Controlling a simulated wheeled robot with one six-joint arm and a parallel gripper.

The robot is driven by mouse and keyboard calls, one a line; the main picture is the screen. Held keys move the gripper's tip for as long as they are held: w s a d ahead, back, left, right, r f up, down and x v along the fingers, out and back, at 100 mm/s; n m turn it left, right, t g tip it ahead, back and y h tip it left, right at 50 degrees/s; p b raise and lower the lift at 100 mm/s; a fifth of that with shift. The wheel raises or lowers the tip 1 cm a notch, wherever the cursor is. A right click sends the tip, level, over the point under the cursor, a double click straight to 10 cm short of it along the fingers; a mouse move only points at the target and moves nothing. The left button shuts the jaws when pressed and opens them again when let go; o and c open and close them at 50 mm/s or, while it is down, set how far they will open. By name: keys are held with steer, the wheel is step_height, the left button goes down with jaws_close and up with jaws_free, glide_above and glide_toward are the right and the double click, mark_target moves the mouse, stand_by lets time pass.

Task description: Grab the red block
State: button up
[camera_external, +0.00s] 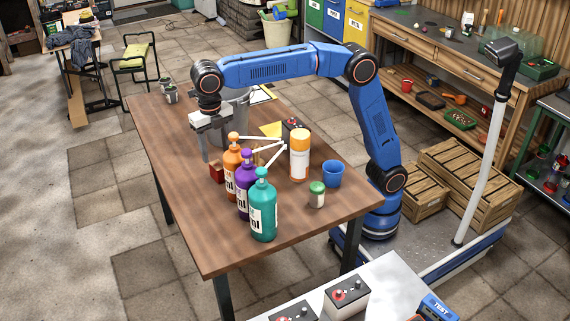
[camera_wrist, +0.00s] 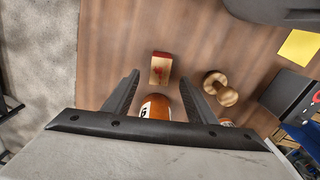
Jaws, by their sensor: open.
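The red block (camera_external: 216,173) stands on the brown table, just left of the orange bottle. In the wrist view the block (camera_wrist: 161,70) shows a pale wood-coloured face with red markings and a red edge. It lies ahead of and roughly between my fingertips. My gripper (camera_external: 217,152) is above the table near the block, with its fingers pointing down. In the wrist view my gripper (camera_wrist: 160,80) is spread open, and nothing is held between its fingers.
The orange bottle (camera_external: 232,180) stands close to the block, with purple (camera_external: 245,193) and teal (camera_external: 263,212) bottles in front. A wooden knob-shaped piece (camera_wrist: 220,88) lies right of the block. A grey bucket (camera_external: 238,108) stands behind my gripper.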

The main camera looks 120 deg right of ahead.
mark_target(218, 165)
steer(key=shift+f, duration=4.25)
steer(key=shift+c, duration=0.7)
steer(key=c, duration=1)
